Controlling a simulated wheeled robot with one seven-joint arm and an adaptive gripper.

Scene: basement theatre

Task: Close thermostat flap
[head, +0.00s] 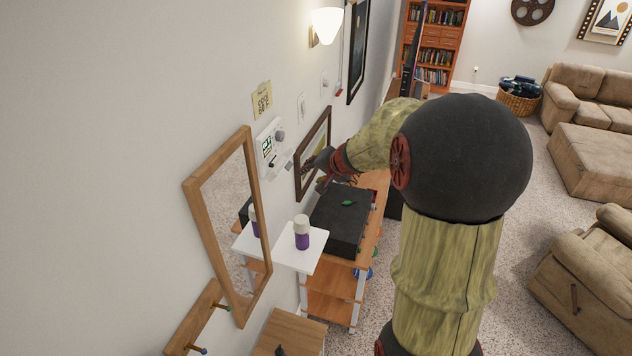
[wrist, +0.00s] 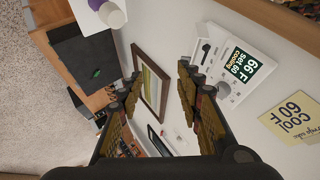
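The white thermostat (head: 269,142) is on the left wall in the head view, between the mirror and a framed picture. In the wrist view the thermostat (wrist: 247,68) is right of my fingers, its display reading 66 F, set 60, cooling. Its flap (head: 281,164) seems to hang lowered at its bottom edge in the head view; the exact angle is hard to tell. My gripper (head: 318,166) is just right of the thermostat, apart from it. In the wrist view my gripper (wrist: 160,80) has its fingers spread, with nothing between them.
A yellow note (head: 262,100) reading COOL 60 F is above the thermostat. The wood-framed mirror (head: 196,184) stands out at left. A framed picture (head: 298,189) hangs behind my gripper. Below are a white shelf with a purple-and-white bottle (head: 302,234) and a black box (head: 334,232).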

